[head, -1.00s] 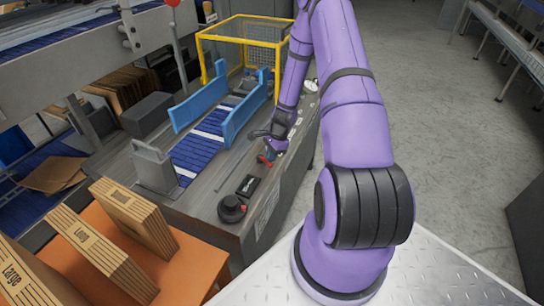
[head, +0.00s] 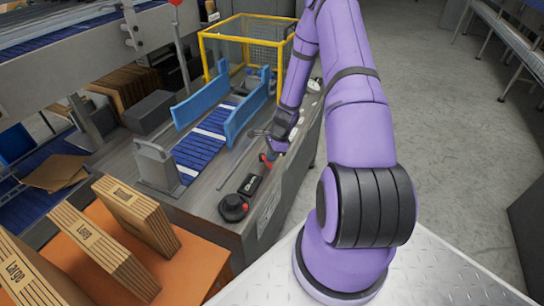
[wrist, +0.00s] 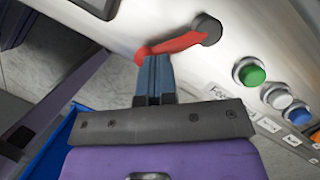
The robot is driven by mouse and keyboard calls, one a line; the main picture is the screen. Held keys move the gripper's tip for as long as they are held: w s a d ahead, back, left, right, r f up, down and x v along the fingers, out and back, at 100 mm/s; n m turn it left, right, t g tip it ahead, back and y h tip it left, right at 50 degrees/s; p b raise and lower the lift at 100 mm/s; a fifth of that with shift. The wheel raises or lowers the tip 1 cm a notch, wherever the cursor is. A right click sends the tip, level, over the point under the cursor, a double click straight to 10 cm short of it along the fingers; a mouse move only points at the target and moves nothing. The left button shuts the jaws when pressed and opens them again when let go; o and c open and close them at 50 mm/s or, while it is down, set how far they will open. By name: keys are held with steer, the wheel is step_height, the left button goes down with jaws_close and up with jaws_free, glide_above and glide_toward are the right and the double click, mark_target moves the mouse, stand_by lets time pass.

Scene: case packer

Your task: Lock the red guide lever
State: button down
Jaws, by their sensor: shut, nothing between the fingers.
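The red guide lever (wrist: 178,43) shows in the wrist view as a red bar running down-left from a dark round pivot (wrist: 207,29) on a pale panel. In the head view only a small part of the red lever (head: 267,158) shows beside my gripper. My gripper (wrist: 154,62) is shut and empty. Its fingertips are right at the lever's free left end, just below it in the wrist view. I cannot tell whether they touch it. In the head view my gripper (head: 270,148) is at the machine's near right edge.
Green (wrist: 249,72), white (wrist: 276,96) and blue (wrist: 298,113) buttons sit right of the lever. A black knob (head: 233,207) and small dark display (head: 249,184) are on the machine top. Blue guide rails (head: 245,112) flank the conveyor. Flat cartons (head: 137,213) stand on an orange surface.

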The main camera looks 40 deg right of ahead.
steer(key=shift+a+m+t, duration=0.2)
steer(key=shift+a+m, duration=0.2)
steer(key=shift+m, duration=0.4)
steer(key=shift+a+m+t, duration=0.2)
steer(key=shift+a+m, duration=0.2)
steer(key=shift+m, duration=0.4)
stand_by(1.0)
steer(key=shift+w+a+m+t+h, duration=0.15)
steer(key=shift+w+a+m+h, duration=0.15)
steer(key=shift+m, duration=0.4)
steer(key=shift+w+a+m+t+h, duration=0.15)
steer(key=shift+a+m, duration=0.2)
steer(key=shift+m, duration=0.35)
steer(key=shift+w+a+m+t+h, duration=0.1)
steer(key=shift+a+m+h, duration=0.2)
steer(key=shift+m, duration=0.4)
stand_by(3.3)
